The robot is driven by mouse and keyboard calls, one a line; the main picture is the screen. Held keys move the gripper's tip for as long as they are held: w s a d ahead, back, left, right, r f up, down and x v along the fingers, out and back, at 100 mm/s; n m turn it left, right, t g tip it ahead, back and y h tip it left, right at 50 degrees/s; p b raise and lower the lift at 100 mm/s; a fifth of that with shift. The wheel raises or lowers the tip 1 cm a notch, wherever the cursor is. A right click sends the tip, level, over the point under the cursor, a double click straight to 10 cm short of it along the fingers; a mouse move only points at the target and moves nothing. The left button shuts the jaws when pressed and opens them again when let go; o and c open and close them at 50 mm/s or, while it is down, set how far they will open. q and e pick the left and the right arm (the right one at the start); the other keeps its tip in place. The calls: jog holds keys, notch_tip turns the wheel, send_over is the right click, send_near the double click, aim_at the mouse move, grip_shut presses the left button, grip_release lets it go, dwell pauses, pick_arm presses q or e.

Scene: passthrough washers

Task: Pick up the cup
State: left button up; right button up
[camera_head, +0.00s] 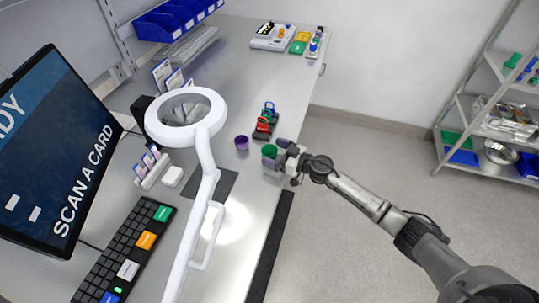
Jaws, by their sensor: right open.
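A small purple cup (241,143) stands upright on the metal bench. A green round thing (269,150), perhaps another cup, is at the bench's right edge, to the right of the purple cup. My right gripper (280,158) comes in from the right and is at the bench edge, close beside the green thing. It is open. The fingertips are small here, and I cannot tell whether they touch the green thing or reach around it. My left gripper is not in view.
A white ring magnifier lamp (205,150) stands over the bench on the left. A monitor (50,150) and a keyboard (125,255) are at the left. Red and green clamp-like items (264,122) stand behind the cups. A metal shelf (490,120) is at far right.

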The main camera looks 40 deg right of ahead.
jog(key=shift+x, duration=1.1)
jog(key=c, duration=1)
